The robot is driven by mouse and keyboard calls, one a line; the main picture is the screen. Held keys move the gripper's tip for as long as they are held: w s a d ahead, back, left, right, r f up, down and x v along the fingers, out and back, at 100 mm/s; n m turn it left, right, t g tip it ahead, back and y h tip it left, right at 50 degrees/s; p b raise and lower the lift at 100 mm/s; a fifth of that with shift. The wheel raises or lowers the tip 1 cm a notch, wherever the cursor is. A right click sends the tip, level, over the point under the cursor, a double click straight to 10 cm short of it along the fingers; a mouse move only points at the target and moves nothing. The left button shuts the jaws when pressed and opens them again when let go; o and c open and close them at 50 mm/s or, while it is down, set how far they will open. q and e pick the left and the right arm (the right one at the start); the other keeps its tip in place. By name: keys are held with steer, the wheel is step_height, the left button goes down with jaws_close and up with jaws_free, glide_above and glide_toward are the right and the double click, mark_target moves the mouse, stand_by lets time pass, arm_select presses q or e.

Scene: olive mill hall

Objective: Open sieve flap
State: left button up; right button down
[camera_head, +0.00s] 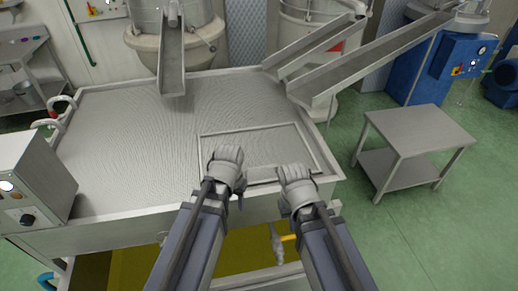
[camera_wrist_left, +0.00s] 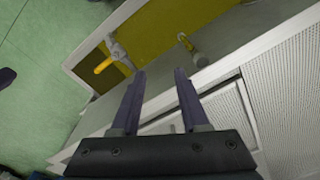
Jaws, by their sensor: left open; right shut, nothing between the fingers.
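The sieve flap (camera_head: 270,149) is a rectangular framed panel of perforated metal, lying flat at the front right of the large sieve table (camera_head: 120,130). My left gripper (camera_head: 226,168) is over the flap's front left corner and hides part of its frame. In the left wrist view its two fingers (camera_wrist_left: 161,74) stand apart with nothing between them, above the table's front edge. My right gripper (camera_head: 297,187) is shut and empty near the flap's front right edge. Whether either gripper touches the frame cannot be told.
A yellow-handled valve (camera_head: 288,237) sits below the table's front, also in the left wrist view (camera_wrist_left: 104,65). A control box (camera_head: 35,185) stands at the left. A steel side table (camera_head: 420,130) stands right. Metal chutes (camera_head: 172,60) reach over the back.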

arm_select(q)
steer(key=w+r+m+p, duration=0.2)
steer(key=w+r+p, duration=0.2)
steer(key=w+r, duration=0.15)
steer(key=w+d+r+m+t, duration=0.1)
steer(key=w+d+m, duration=0.2)
steer(key=w+m, duration=0.2)
steer(key=w+d+r+m, duration=0.1)
steer(key=w+d+m, duration=0.3)
steer(key=w+m, duration=0.15)
arm_select(e)
step_height(320, 180, up, 7)
arm_select(q)
steer(key=shift+n, duration=0.25)
steer(key=f+b, duration=0.2)
steer(key=w+f+b, duration=0.1)
steer(key=f+b, duration=0.2)
steer(key=a+f+b, duration=0.1)
steer(key=f+b, duration=0.1)
steer(key=f, duration=0.1)
steer(key=shift+w, duration=0.3)
arm_select(e)
step_height(320, 180, down, 8)
arm_select(q)
steer(key=shift+c, duration=0.2)
jaws_close()
arm_select(e)
steer(key=shift+r, duration=0.1)
